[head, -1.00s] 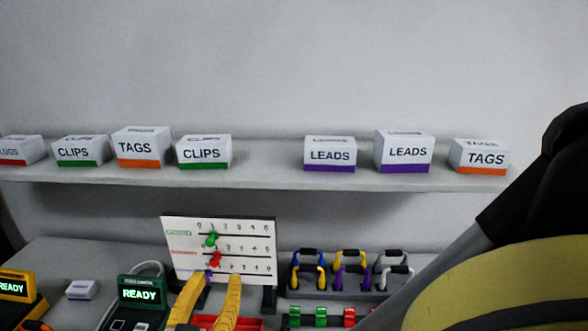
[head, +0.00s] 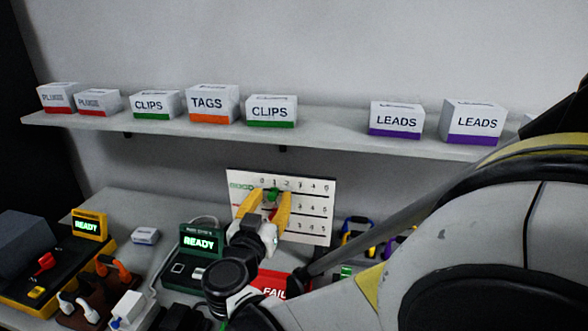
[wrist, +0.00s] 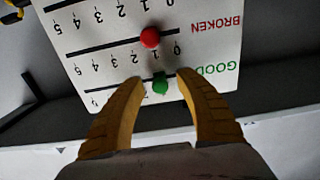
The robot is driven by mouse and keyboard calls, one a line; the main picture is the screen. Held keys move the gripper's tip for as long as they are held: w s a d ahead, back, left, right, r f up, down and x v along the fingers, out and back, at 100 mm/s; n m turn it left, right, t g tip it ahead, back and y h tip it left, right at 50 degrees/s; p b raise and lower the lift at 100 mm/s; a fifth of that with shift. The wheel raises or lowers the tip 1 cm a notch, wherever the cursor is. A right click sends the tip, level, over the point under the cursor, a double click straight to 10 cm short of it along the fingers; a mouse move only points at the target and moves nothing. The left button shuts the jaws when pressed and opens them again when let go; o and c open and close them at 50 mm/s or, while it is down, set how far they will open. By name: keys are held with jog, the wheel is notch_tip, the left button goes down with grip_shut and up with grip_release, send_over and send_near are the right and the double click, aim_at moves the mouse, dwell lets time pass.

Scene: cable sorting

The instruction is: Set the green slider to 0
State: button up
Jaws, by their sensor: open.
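The white slider board (head: 315,222) stands upright at the back of the bench, with numbered rows. The green slider (head: 273,195) is on the top row, close to the 1 mark. It also shows in the wrist view (wrist: 160,83), where the board appears upside down beside the green GOOD label (wrist: 218,68). My gripper (head: 270,191) is open at the board, its yellow fingers on either side of the green slider. A gap shows between the slider and each finger in the wrist view (wrist: 159,77). The lower rows are partly hidden behind my gripper in the head view.
The red slider (wrist: 150,37) sits on the BROKEN row near its low end, close to the green one. A READY device (head: 200,241) and a red FAIL bin (head: 272,284) stand in front of the board. A shelf (head: 330,137) with labelled boxes runs above.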

jog(key=shift+w, duration=0.1)
grip_shut()
jog(key=a, duration=0.3)
jog(key=shift+w+a, duration=0.1)
jog(key=shift+w, duration=0.15)
grip_release()
jog(key=shift+a, duration=0.2)
jog(key=shift+d, duration=0.1)
jog(key=shift+s, duration=0.15)
